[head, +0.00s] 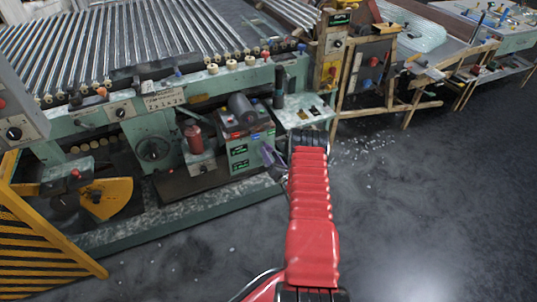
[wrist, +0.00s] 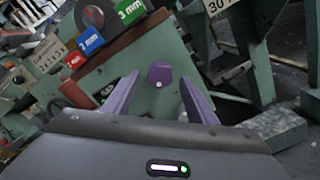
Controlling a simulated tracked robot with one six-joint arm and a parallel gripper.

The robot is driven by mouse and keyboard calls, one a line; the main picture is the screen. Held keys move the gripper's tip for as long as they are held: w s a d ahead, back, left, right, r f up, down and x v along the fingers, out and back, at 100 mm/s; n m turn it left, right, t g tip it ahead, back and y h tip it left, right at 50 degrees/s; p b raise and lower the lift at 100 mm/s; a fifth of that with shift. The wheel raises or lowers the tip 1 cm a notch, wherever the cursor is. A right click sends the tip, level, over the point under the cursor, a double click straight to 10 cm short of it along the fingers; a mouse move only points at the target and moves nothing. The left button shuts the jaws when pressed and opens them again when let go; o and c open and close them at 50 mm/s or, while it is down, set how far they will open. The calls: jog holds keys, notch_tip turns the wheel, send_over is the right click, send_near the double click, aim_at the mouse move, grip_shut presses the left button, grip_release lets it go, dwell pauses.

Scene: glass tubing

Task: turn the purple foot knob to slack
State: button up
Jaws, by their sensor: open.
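The purple foot knob (wrist: 160,74) sits on the front face of a green machine box, with a small pale dot near its lower edge. In the wrist view it lies between and beyond the two purple fingers of my gripper (wrist: 158,98). The fingers are apart and empty, with no visible contact on the knob. In the head view my gripper (head: 272,158) is at the end of my red arm, close to the right side of the green box (head: 245,150). The knob cannot be made out there.
Red, blue and green millimetre labels (wrist: 130,10) sit on the box above the knob. A red cylinder (head: 194,138) stands left of the box. A yellow striped guard (head: 45,235) is at far left. Open floor (head: 420,190) lies right of my arm.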

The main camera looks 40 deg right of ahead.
jog(key=v, duration=1.2)
jog(key=shift+s, duration=0.25)
jog(key=shift+a, duration=0.15)
